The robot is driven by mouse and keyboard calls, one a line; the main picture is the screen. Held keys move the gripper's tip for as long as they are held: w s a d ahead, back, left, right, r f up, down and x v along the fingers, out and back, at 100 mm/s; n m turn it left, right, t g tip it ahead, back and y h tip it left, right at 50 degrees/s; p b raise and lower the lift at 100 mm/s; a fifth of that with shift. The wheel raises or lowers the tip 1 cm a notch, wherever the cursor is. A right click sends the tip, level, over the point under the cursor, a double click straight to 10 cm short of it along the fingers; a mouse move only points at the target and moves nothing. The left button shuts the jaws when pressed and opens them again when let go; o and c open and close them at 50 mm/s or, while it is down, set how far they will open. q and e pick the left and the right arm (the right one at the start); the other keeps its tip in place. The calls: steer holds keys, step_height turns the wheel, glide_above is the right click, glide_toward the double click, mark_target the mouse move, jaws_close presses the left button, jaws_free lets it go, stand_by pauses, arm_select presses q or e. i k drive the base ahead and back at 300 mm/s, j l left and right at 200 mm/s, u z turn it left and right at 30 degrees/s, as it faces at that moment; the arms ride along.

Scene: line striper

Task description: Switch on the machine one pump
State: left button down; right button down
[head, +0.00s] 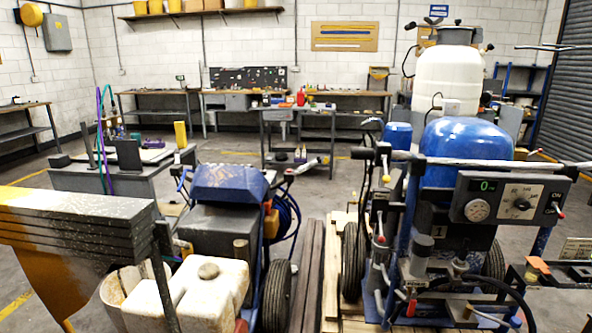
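A line striper (466,153) with a blue tank stands at the right, with a plate marked "1" on its dark body. Its control panel (510,197) faces me, with a green display reading "0" (487,186), a round grille-like disc (477,209) and a dark rotary knob (521,203) on a pale plate. At the panel's right end, a small red-tipped lever (559,211) sits beside the word "ON". Its exact position is too small to tell. Neither of my grippers is in view.
A second blue-hooded machine (230,185) with a dirty white tank (205,290) stands left of centre. Stacked grey boards (75,220) fill the near left. Hoses and levers crowd the striper's lower front. A small tray (555,272) sits at the right. Benches line the back wall.

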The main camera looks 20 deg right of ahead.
mark_target(561, 216)
steer(key=z, duration=1.95)
